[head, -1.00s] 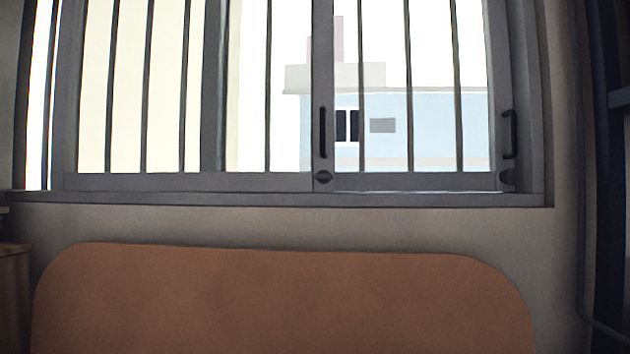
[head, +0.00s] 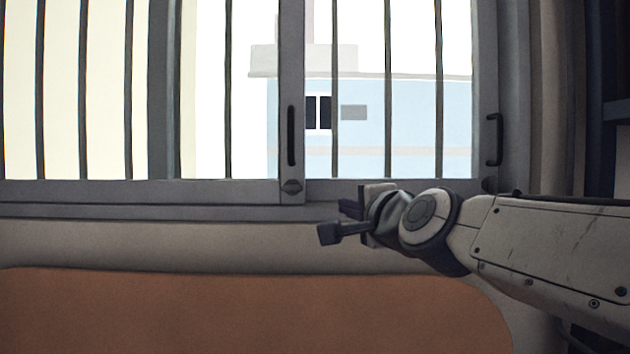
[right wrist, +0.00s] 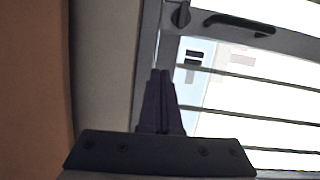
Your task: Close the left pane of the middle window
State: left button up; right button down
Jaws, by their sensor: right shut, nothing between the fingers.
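The pane's left edge is outside the head view now. My right gripper (head: 350,208) is just below and right of the handle, in front of the lower frame, apart from the handle. Its fingers are shut and empty in the right wrist view (right wrist: 160,74). My left gripper is out of view.
The right pane has its own dark handle (head: 494,140) near the right jamb. Vertical bars cross the window. A brown rounded panel (head: 240,310) stands below the sill (head: 150,211). A dark upright structure (head: 605,90) is at the far right. The space before the left handle is clear.

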jog(key=shift+m+t, duration=0.3)
jog(key=shift+m, duration=0.2)
jog(key=x, duration=0.3)
jog(key=d+r+x, duration=0.1)
jog(key=x, duration=0.2)
jog(key=r+x, duration=0.1)
jog(key=x, duration=0.2)
jog(key=shift+w+d, duration=0.1)
jog(key=shift+w, duration=0.25)
jog(key=a+p, duration=0.2)
jog(key=p, duration=0.1)
jog(key=shift+w+a+r, duration=0.15)
jog(key=shift+a+r, duration=0.1)
jog(key=shift+a, duration=0.05)
jog(key=shift+w+a+f+p, duration=0.15)
jog(key=shift+a+f+p, duration=0.05)
jog(key=shift+a+p, duration=0.4)
jog(key=shift+a+f, duration=0.1)
jog(key=shift+a, duration=0.1)
